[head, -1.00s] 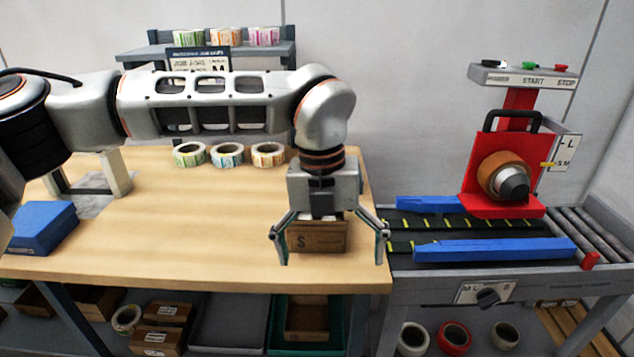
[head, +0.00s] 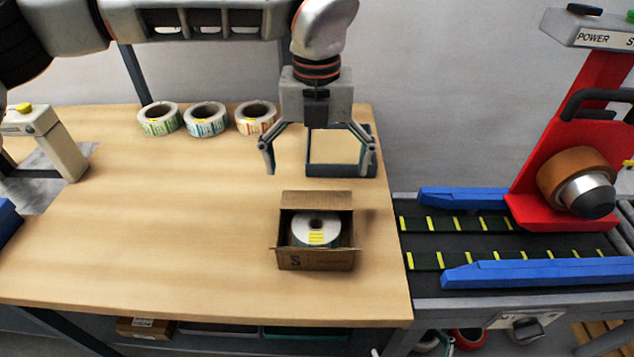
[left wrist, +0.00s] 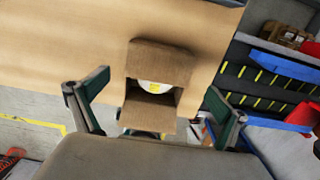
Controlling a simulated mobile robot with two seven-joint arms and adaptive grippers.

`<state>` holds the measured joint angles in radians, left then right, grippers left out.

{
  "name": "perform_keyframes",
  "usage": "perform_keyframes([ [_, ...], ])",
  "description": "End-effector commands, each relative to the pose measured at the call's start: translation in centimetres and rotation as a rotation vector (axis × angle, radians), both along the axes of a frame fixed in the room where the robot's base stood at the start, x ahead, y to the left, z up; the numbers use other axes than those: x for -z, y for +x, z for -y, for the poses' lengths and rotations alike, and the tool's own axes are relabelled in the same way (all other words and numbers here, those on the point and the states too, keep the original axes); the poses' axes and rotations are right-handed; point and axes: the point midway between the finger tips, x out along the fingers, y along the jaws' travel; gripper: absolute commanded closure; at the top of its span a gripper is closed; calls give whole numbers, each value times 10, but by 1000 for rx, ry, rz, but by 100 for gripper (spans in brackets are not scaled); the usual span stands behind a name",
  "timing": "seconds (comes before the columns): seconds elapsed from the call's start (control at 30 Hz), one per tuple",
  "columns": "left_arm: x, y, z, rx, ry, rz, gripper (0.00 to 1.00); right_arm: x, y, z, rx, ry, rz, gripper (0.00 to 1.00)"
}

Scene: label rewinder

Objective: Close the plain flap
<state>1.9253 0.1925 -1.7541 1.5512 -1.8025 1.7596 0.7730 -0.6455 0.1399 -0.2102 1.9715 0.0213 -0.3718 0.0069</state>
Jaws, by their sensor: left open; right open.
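An open brown carton (head: 316,262) stands upright near the table's front right, with a white label roll (head: 316,228) inside. Its back flap (head: 316,199) stands up behind the opening; no print shows on it. The front face bears an "S". The left wrist view also shows the carton, with the back flap (left wrist: 162,60) above the roll and a front panel (left wrist: 148,116) below it. My left gripper (head: 320,165) is open and empty, its fingers pointing down; it shows above and behind the carton in the head view, apart from it. My right gripper is not in view.
A dark-rimmed tray (head: 341,170) shows behind the left gripper. Several label rolls (head: 206,120) line the table's back. The red labeller (head: 545,215) and conveyor with blue rails (head: 540,271) stand right. The table left of the carton is clear.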

Motion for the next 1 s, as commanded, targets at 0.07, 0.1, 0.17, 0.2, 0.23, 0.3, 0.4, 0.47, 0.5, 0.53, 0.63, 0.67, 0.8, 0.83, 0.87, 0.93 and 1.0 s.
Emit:
perform_keyframes([
  [0.07, 14, -1, 0, 2, 1, -4, 0, 0, 0, 0, 0, 0, 0, 0],
  [0.1, 20, -1, 0, 1, 1, -4, 0, 1, 0, 0, 0, 0, 0, 0],
  [0.17, 30, -1, 0, 1, 0, -4, 0, 1, 0, 0, -1, -1, 0, 0],
  [0.2, 36, -1, 0, 1, 1, -5, 0, 1, 0, 0, -1, -1, 0, 0],
  [0.23, 40, -1, 0, 1, 1, -4, 0, 1, 0, 0, -1, -1, 0, 0],
  [0.3, 49, 0, 0, 0, 1, -3, 0, 1, 0, 0, 0, -1, 0, 0],
  [0.4, 58, 0, 0, 0, 0, -2, 0, 1, 0, 0, 0, -1, 0, 0],
  [0.47, 61, 0, 0, 0, 0, -2, 0, 1, 0, 0, 0, -1, 0, 0],
  [0.5, 63, 0, 0, 0, 0, -2, 0, 1, 0, 0, 0, -1, 0, 0],
  [0.53, 64, 0, 0, 0, 0, -2, 0, 1, 0, 0, 0, -1, 0, 0],
  [0.63, 65, 0, 0, 0, 0, -1, 0, 1, 0, 0, -1, -1, 0, 0],
  [0.67, 65, 0, 0, 0, 0, -1, 0, 1, 0, 0, -1, 0, 1, 0],
  [0.8, 64, 0, 0, 0, 0, -1, 3, 1, 0, 0, -1, 0, 1, 0],
  [0.83, 64, 0, 0, 0, 0, -1, 10, 1, 0, 0, -1, 0, 1, 0],
  [0.87, 64, 0, 0, 0, 0, -1, 18, 1, 0, 0, -1, 0, 1, 0],
  [0.93, 64, 0, 0, 0, 0, -1, 36, 1, 0, 0, -1, 0, 1, 0],
  [1.0, 64, 0, 0, 0, 0, -1, 55, 1, 0, 0, -1, 0, 1, 0],
])
